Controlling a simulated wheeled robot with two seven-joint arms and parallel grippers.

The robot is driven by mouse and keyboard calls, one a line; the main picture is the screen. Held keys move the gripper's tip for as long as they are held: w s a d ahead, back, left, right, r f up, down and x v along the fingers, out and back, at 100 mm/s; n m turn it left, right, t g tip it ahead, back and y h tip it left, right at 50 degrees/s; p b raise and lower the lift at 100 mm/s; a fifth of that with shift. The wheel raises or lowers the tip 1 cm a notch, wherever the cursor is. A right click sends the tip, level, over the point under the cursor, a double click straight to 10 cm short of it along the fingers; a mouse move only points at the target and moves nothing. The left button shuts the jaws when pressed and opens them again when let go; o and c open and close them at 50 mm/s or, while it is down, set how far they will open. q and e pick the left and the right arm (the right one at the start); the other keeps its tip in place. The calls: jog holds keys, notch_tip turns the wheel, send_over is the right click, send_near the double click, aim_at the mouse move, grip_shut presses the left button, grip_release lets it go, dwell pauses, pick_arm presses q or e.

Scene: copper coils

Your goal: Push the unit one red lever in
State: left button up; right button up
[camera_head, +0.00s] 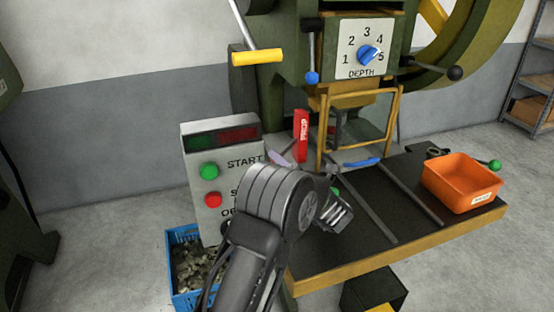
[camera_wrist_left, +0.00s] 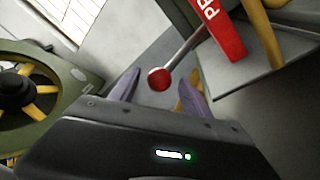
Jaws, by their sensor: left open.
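A red ball knob (camera_wrist_left: 160,78) on a grey rod, a red lever, shows in the left wrist view in line with the gap between my left gripper's fingers. I cannot tell if they touch it. My left gripper (camera_wrist_left: 160,92) is open, with lilac fingers on either side of the knob. In the head view my left gripper (camera_head: 283,160) is mostly hidden behind my arm, beside the press opening; I cannot make out the red knob there. A red block (camera_head: 301,135) with white lettering stands just above; it also shows in the left wrist view (camera_wrist_left: 220,30). My right gripper is out of view.
A control box (camera_head: 200,150) with green and red buttons stands left of the press. A blue crate (camera_head: 182,238) holds metal pieces below. The dark table (camera_head: 330,265) carries an orange bin (camera_head: 460,182) at right. A yellow-handled lever (camera_head: 257,57) and depth dial (camera_head: 370,55) are above.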

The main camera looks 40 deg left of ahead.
pick_arm(q)
jog(key=shift+x, duration=1.3)
jog(key=shift+c, duration=0.3)
grip_shut()
